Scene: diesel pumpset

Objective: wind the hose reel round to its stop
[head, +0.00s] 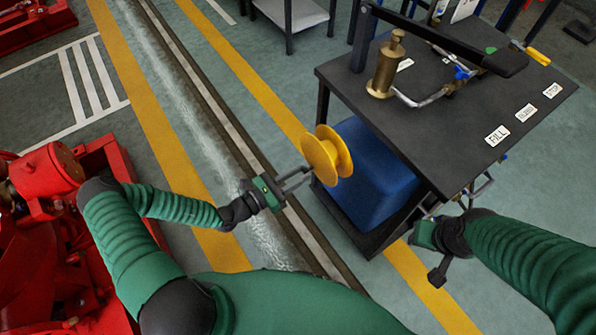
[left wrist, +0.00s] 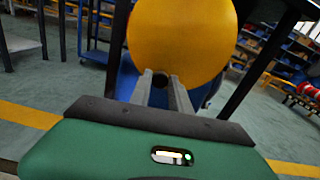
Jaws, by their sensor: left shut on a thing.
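The hose reel (head: 327,155) is a yellow spool with two round flanges, mounted at the left side of the black-topped bench. In the left wrist view its near yellow flange (left wrist: 182,40) fills the upper middle. My left gripper (head: 303,177) reaches it from the left, and its fingers are shut on a small dark knob (left wrist: 160,80) in front of the flange. The fingers hide part of the knob. My right gripper (head: 425,234) is low beside the bench's right front corner; its fingers cannot be made out clearly.
The black bench top (head: 450,125) carries a brass pump fitting (head: 387,68), a black lever and several labels. A blue tank (head: 370,170) sits below it. Red machinery (head: 60,220) stands at the left. A floor channel (head: 215,110) runs between, with open floor around it.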

